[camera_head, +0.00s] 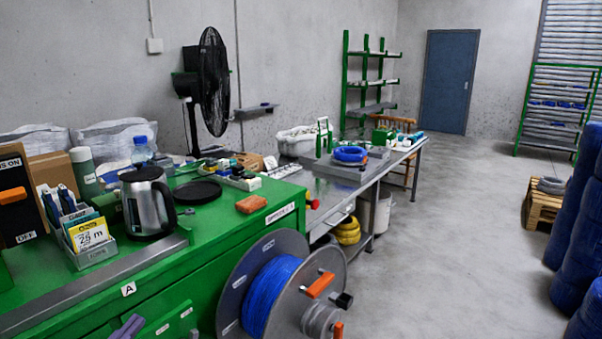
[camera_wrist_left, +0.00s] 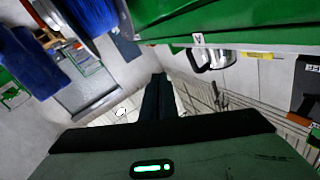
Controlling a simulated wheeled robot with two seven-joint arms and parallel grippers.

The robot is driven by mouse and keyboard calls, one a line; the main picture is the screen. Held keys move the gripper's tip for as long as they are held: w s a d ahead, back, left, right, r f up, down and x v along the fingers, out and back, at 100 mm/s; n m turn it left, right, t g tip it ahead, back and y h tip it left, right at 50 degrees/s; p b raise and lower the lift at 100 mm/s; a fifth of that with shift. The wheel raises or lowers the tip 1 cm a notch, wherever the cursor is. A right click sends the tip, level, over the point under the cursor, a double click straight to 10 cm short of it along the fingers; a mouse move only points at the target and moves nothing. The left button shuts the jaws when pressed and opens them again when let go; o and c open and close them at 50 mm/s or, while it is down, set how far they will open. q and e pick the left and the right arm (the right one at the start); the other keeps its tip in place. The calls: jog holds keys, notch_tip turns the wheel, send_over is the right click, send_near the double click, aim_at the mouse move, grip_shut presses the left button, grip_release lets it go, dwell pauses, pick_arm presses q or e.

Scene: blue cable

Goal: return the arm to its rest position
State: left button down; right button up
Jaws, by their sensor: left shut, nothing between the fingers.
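My left gripper (camera_wrist_left: 158,78) shows in the left wrist view as two dark fingers pressed together, with nothing between them. In that view it points past the green workbench, which appears upside down along the top. What look like its fingertips (camera_head: 128,328) show at the bottom edge of the head view, low in front of the green bench and left of the cable reel. The rest of the left arm is out of the head view. My right gripper is in neither view. The blue cable (camera_head: 268,296) is wound on a grey reel (camera_head: 322,262) at the bench's front corner.
The green workbench (camera_head: 225,215) carries a kettle (camera_head: 148,203), a box of cards (camera_head: 88,238), a bottle and an orange block (camera_head: 251,204). A grey table with a blue coil (camera_head: 350,154) stands beyond. Blue rolls (camera_head: 580,235) stand at right. The floor between is clear.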

pick_arm(q)
jog(key=s+d+f+n+g+y, duration=0.25)
jog(key=s+f, duration=0.25)
jog(key=f, duration=0.4)
jog(key=s+d+f+n+g+y, duration=0.1)
jog(key=s+d+f+g, duration=0.15)
jog(key=s+f, duration=0.45)
jog(key=s+d+f+g+h, duration=0.1)
jog(key=s+d+f+g, duration=0.3)
jog(key=s+d+f, duration=0.5)
notch_tip(320, 180, down, 4)
jog(key=shift+s+d+r+n+g, duration=0.3)
jog(key=shift+s+n+g, duration=0.1)
jog(key=shift+s, duration=0.7)
